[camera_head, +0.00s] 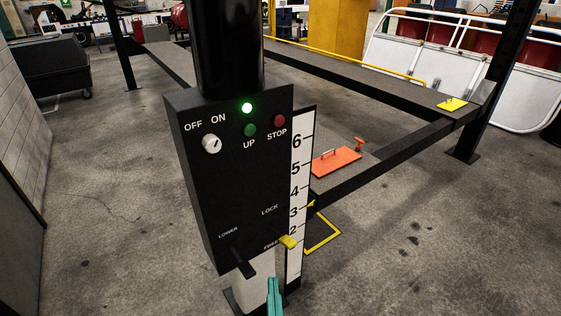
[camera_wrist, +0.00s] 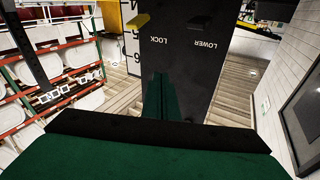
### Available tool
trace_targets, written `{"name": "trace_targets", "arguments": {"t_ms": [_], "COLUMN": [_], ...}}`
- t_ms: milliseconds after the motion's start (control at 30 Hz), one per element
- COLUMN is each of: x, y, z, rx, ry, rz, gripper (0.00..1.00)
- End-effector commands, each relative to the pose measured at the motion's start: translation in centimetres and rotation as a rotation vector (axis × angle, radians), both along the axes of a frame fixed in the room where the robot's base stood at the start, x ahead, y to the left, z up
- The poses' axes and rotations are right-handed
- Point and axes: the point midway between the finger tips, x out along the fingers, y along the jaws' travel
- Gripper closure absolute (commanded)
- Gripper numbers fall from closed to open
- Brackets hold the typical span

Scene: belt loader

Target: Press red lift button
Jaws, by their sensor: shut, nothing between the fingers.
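The red button (camera_head: 279,120), labelled STOP, is at the upper right of the black control box (camera_head: 237,195) in the head view. A green UP button (camera_head: 249,130) is to its left, below a lit green lamp (camera_head: 246,107). My gripper (camera_head: 273,284) is shut and empty at the bottom of the head view, well below the red button, near the box's lower edge. In the wrist view my dark green gripper fingers (camera_wrist: 160,95) are together in front of the box's lower part (camera_wrist: 178,62); no red button shows there.
A white OFF/ON knob (camera_head: 212,143) is on the box. A black LOWER lever (camera_head: 243,264) and a yellow lever (camera_head: 288,242) stick out near its bottom. A numbered scale (camera_head: 298,185) stands beside it. An orange plate (camera_head: 335,162) lies on the lift behind.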

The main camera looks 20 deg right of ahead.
Motion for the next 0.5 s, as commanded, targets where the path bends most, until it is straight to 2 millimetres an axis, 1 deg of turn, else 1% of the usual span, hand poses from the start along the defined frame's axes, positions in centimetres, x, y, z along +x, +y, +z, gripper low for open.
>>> {"name": "trace_targets", "arguments": {"t_ms": [33,167,200,267,300,367,400,467,500], "x": [1.6,4.9,5.9,7.2,8.0,9.1,9.8,10.8,11.3], "y": [-0.9,-2.9,-3.6,-4.5,-5.2,-6.2,-6.9,-7.9,-8.5], "z": [1.8,5.7,7.0,9.1,10.5,12.7,14.3,16.6,18.3], "rx": [0.002,0.010,0.011,0.014,0.016,0.018,0.021,0.022,0.021], "ry": [-0.034,-0.097,-0.116,-0.145,-0.164,-0.194,-0.213,-0.241,-0.260], "rz": [-0.011,-0.032,-0.037,-0.047,-0.052,-0.060,-0.064,-0.072,-0.077], "gripper": [1.00,1.00,1.00,1.00,1.00,1.00,1.00,1.00,1.00]}}
